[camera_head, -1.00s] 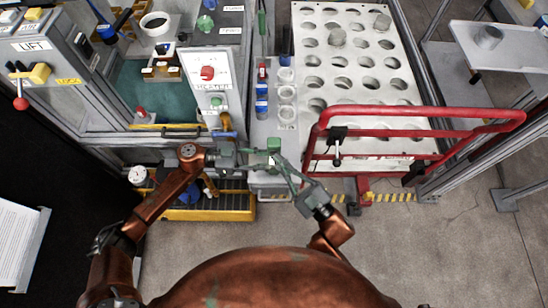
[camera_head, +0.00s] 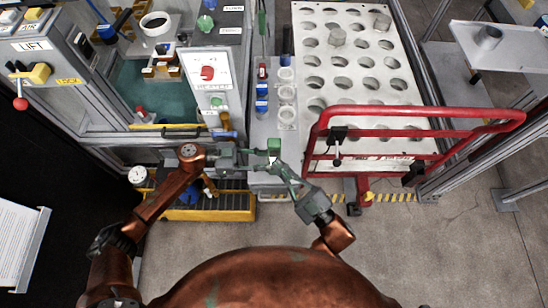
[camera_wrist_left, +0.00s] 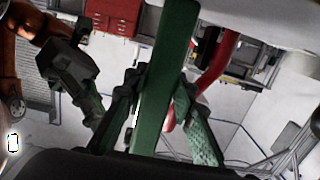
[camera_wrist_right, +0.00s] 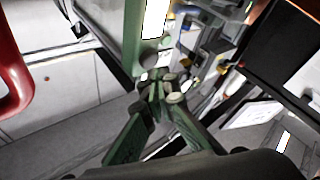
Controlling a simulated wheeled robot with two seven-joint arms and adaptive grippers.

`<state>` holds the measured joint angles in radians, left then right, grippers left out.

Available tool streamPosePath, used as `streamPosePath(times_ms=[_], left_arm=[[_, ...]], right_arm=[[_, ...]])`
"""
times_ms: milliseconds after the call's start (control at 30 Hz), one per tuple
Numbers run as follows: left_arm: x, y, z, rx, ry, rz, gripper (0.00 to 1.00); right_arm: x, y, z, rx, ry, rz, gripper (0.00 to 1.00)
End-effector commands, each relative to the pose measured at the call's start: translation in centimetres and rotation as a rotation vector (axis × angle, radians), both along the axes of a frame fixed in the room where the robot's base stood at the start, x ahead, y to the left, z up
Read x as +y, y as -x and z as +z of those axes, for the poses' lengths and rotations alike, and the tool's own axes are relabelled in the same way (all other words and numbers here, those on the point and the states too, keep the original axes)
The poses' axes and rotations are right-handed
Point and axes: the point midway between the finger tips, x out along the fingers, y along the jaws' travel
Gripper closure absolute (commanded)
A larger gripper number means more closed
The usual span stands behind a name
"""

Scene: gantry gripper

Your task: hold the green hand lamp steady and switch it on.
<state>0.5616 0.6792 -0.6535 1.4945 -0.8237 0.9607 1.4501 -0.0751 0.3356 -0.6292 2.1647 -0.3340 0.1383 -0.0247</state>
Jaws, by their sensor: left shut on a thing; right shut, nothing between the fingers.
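The green hand lamp (camera_head: 274,147) is upright in front of the narrow bench. My left gripper (camera_head: 254,158) reaches it from the left and is shut on it. In the left wrist view the lamp (camera_wrist_left: 167,75) stands as a green bar between the two fingers (camera_wrist_left: 160,118). My right gripper (camera_head: 277,165) is shut and empty, its tips just below and to the right of the lamp. In the right wrist view the lamp (camera_wrist_right: 133,35) is beyond the converging fingers (camera_wrist_right: 157,98), with a bright white strip on it. I cannot tell whether the tips touch it.
A red-railed cart (camera_head: 420,111) stands close on the right, beside a perforated plate (camera_head: 345,85). A yellow-edged crate (camera_head: 210,213) is below my left forearm. Blue-marked bottles and cups stand on the narrow bench (camera_head: 270,125). Open floor lies in front.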

Motion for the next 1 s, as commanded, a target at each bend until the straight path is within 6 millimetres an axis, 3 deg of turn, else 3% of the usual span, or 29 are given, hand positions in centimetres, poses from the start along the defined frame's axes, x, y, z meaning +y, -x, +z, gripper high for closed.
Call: streamPosePath(times_ms=[500, 933, 967, 1000], left_arm=[[0.0, -0.1, 0.0, 0.0, -0.001, 0.002, 0.93], [0.0, -0.1, 0.0, 0.0, -0.001, 0.003, 0.93], [0.0, -0.1, 0.0, 0.0, -0.001, 0.003, 0.74], [0.1, -0.1, 0.0, 0.0, -0.001, 0.002, 0.72]], right_arm=[[0.0, 4.8, -0.1, 0.002, 0.0, 0.001, 1.0], [0.0, 5.2, 0.0, 0.0, 0.0, 0.0, 1.0], [0.0, 5.2, 0.0, 0.0, 0.0, 0.0, 1.0], [0.0, 5.2, 0.0, 0.0, 0.0, 0.0, 1.0]])
